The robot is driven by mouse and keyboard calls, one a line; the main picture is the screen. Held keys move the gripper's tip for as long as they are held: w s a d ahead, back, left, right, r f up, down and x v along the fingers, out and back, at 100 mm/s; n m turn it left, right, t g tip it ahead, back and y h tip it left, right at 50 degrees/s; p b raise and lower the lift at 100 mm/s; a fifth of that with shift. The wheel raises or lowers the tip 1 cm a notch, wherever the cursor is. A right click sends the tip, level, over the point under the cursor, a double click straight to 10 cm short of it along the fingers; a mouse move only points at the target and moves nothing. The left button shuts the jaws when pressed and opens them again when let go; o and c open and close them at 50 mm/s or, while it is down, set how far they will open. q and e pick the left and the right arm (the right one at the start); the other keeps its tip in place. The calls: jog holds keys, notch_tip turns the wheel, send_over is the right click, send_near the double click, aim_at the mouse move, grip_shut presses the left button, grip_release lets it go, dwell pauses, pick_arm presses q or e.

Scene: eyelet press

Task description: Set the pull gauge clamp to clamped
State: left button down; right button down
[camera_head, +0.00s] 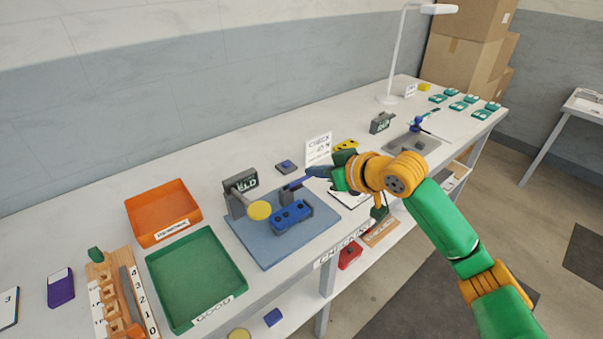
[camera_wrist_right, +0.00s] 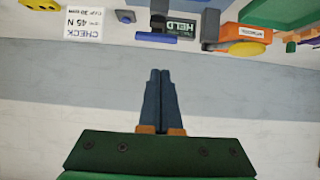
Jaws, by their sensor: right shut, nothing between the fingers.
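A device that looks like the pull gauge stands on a blue mat (camera_head: 252,245). It has a grey display (camera_head: 240,183) with green lettering, a yellow disc (camera_head: 259,210) and a blue block (camera_head: 291,216). The display reads HELD in the right wrist view (camera_wrist_right: 181,27). A blue lever (camera_head: 297,183) sticks out to the right from a grey block behind the blue block. My right gripper (camera_head: 310,172) is shut and empty, its fingertips close to the lever's free end; I cannot tell whether they touch. The lever's exact angle is unclear. My left gripper is not in view.
A CHECK 45 N card (camera_head: 318,148) stands behind the mat. An orange tray (camera_head: 162,213) and a green tray (camera_head: 195,280) lie to the left. A grey box (camera_head: 382,122), a grey plate (camera_head: 413,144) and a lamp (camera_head: 388,99) stand further right.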

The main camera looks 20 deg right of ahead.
aim_at(301, 181)
jog(key=shift+w+d+r+t, duration=0.15)
jog(key=shift+d+r, duration=0.05)
jog(key=shift+r, duration=0.4)
jog(key=shift+w+d+r+t, duration=0.1)
jog(key=shift+d+r+t, duration=0.05)
jog(key=shift+r, duration=0.45)
jog(key=p+x, duration=0.2)
jog(key=x, duration=0.8)
jog(key=shift+a+p, duration=0.1)
jog(key=shift+p, duration=0.2)
jog(key=s+f, duration=0.1)
jog(key=s+d+f+p, duration=0.1)
jog(key=s, duration=0.1)
jog(key=shift+d+f+p, duration=0.1)
jog(key=shift+f+p, duration=0.15)
jog(key=shift+p, duration=0.05)
jog(key=shift+w+f, duration=0.1)
